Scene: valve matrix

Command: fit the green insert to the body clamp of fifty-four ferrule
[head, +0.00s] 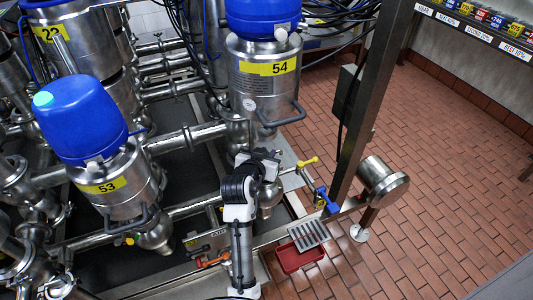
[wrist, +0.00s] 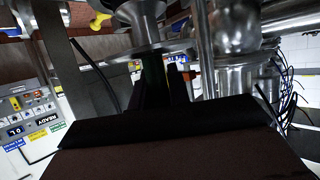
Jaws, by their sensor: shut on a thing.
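Valve 54 (head: 265,80) is a steel body with a blue top and a yellow label, upright at the top centre of the head view. My gripper (head: 268,160) is below it, mostly hidden by my own arm's dark joints. In the wrist view, my gripper (wrist: 165,85) is shut on a thin, dark greenish piece, likely the green insert (wrist: 152,72), mostly hidden between the dark fingers. The piece is close to a steel flanged ferrule (wrist: 150,46); I cannot tell whether they touch. The body clamp cannot be made out.
Valve 53 (head: 105,180) stands at left, with steel pipes around it. A yellow handle (head: 308,162) and a dark post (head: 370,100) are to the right of my gripper. A red tray (head: 298,258) with a grey grate is lower right.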

